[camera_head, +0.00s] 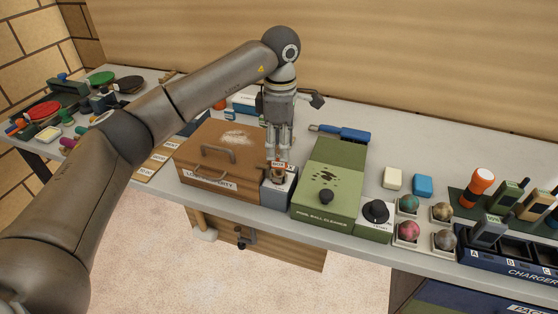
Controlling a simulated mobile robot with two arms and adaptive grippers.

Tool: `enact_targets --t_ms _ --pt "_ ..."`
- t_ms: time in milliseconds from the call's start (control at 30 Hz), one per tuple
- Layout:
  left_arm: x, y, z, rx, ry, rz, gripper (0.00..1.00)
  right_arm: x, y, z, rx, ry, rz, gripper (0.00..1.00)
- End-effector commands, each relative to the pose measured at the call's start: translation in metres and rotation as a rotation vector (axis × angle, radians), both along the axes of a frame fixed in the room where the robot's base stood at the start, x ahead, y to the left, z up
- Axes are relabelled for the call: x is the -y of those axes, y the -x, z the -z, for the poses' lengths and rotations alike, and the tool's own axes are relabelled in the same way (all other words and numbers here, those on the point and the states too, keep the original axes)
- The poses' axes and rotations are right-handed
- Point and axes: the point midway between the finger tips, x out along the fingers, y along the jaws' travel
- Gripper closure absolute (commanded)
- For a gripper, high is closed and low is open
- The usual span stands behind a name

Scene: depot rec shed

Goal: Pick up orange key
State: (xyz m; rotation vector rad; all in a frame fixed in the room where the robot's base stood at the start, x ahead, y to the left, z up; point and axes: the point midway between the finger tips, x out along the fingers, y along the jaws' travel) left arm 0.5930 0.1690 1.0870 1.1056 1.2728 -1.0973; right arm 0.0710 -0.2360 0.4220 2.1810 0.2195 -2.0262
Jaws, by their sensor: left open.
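My left gripper (278,155) comes in from the left and points straight down, with its two fingers apart. I cannot make out an orange key for certain; the fingers cover part of the box top. My right gripper does not show.
A brown wooden box (197,173) stands left of the grey box. A green pool ball cleaner (322,203) stands close on its right. Paddles lie far left.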

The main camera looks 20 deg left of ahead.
Motion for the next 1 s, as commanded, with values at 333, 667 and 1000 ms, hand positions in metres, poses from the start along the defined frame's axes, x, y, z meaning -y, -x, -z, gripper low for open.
enact_targets --t_ms 333,667,1000 --pt "-0.003 0.003 0.033 -0.005 0.003 0.0 0.59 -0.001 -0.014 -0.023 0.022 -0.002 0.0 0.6" --pt "-0.003 0.002 0.061 0.001 0.003 0.001 0.59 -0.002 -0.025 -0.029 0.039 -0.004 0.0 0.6" --pt "-0.003 0.002 0.06 0.001 0.003 0.001 0.87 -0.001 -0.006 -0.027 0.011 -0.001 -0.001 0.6"
